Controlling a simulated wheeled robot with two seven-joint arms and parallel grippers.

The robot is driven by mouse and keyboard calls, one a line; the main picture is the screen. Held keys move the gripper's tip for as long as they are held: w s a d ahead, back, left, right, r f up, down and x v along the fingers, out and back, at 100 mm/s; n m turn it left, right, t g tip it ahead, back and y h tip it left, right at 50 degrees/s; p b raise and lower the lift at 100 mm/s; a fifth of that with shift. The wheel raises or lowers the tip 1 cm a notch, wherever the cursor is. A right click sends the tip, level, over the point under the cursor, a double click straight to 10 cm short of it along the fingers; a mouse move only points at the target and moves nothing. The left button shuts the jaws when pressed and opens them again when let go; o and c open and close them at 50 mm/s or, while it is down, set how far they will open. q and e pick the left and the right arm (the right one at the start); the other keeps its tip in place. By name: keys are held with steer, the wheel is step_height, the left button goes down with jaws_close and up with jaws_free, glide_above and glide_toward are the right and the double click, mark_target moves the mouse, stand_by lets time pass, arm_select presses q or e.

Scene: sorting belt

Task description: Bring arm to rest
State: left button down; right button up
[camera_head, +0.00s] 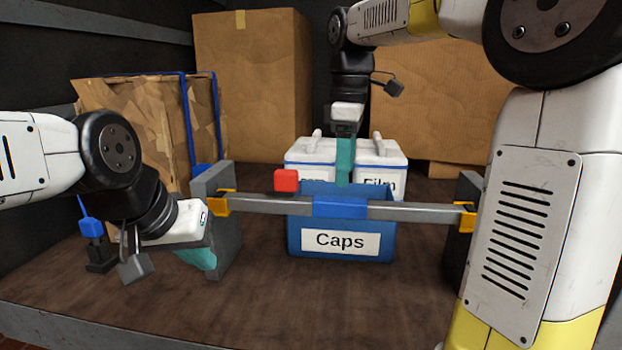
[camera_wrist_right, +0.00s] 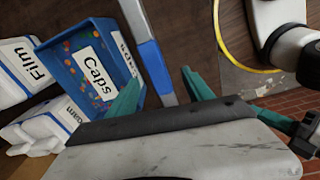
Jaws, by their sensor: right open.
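My right arm reaches in from the right and bends down at the back. Its gripper (camera_head: 345,160) has teal fingers and hangs over the far side of the blue Caps bin (camera_head: 340,246). In the right wrist view, the gripper (camera_wrist_right: 162,92) has its two teal fingers wide apart with nothing held. The Caps bin (camera_wrist_right: 68,62) there holds several small coloured pieces. My left gripper (camera_head: 198,258) is low at the left, beside a grey post; its teal fingers are partly hidden, so its opening is unclear.
A grey bar (camera_head: 265,204) with a blue middle spans two posts before the Caps bin. A red block (camera_head: 286,181) shows above it. White boxes, one labelled Film (camera_head: 380,183), stand behind. Cardboard boxes (camera_head: 253,85) line the back. Brown floor (camera_head: 270,290) in front is clear.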

steer(key=s+d+f+m+t+y, duration=0.1)
steer(key=s+f+m+t, duration=0.1)
steer(key=s+f+m, duration=0.3)
steer(key=s+d+f+m+t+y, duration=0.1)
steer(key=s+d+f+m+t, duration=0.1)
steer(key=s+m, duration=0.6)
step_height(320, 180, down, 3)
steer(key=s+t, duration=0.1)
steer(key=s, duration=0.1)
steer(key=shift+s+d+r+m+t, duration=0.15)
steer(key=shift+s+d+m+t, duration=0.15)
steer(key=shift+s+m, duration=0.1)
